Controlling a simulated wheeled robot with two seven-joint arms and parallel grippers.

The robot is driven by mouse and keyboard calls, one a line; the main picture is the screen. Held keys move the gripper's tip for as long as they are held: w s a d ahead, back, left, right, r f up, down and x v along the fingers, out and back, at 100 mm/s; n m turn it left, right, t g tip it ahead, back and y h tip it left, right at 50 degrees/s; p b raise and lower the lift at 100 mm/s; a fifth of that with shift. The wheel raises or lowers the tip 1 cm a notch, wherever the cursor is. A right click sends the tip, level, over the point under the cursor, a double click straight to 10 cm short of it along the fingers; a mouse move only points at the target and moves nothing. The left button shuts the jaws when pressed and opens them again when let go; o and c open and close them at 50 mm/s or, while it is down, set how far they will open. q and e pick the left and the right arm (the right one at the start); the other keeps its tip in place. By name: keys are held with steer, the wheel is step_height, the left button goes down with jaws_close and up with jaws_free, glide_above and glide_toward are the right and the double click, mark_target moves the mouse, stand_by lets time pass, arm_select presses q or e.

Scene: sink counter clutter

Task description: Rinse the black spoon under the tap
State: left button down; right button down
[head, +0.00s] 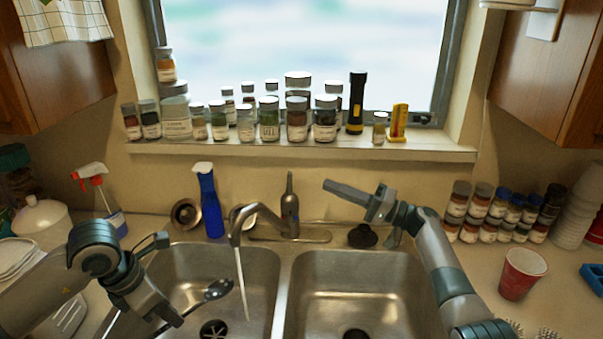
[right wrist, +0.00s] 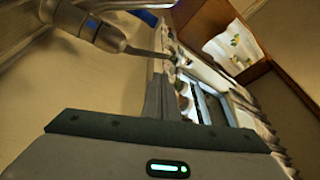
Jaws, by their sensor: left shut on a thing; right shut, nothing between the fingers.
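The black spoon (head: 219,289) is in the head view over the left sink basin (head: 180,262), its bowl pointing up and right. My left gripper (head: 171,316) is shut on its handle at the lower left; the grip itself is partly hidden. The tap (head: 254,211) is turned over the left basin, and a thin water stream (head: 242,283) falls from it. The spoon's bowl appears just left of the stream, apart from it in the picture. My right gripper (head: 333,188) is shut and empty, raised right of the tap, in front of the window sill.
A blue spray bottle (head: 211,203) stands behind the left basin. The right basin (head: 350,287) looks empty. A red cup (head: 522,272) and several spice jars (head: 480,210) stand right. Jars and a flashlight (head: 356,103) line the sill.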

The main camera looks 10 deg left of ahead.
mark_target(289, 181)
steer(key=shift+d+r, duration=0.15)
stand_by(0.3)
steer(key=x, duration=1)
stand_by(0.4)
steer(key=shift+s+d+f, duration=0.1)
steer(key=shift+s+f, duration=0.15)
steer(key=shift+s, duration=0.25)
steer(key=shift+s+d+f, duration=0.1)
steer(key=shift+s+f, duration=0.2)
steer(key=shift+s, duration=0.2)
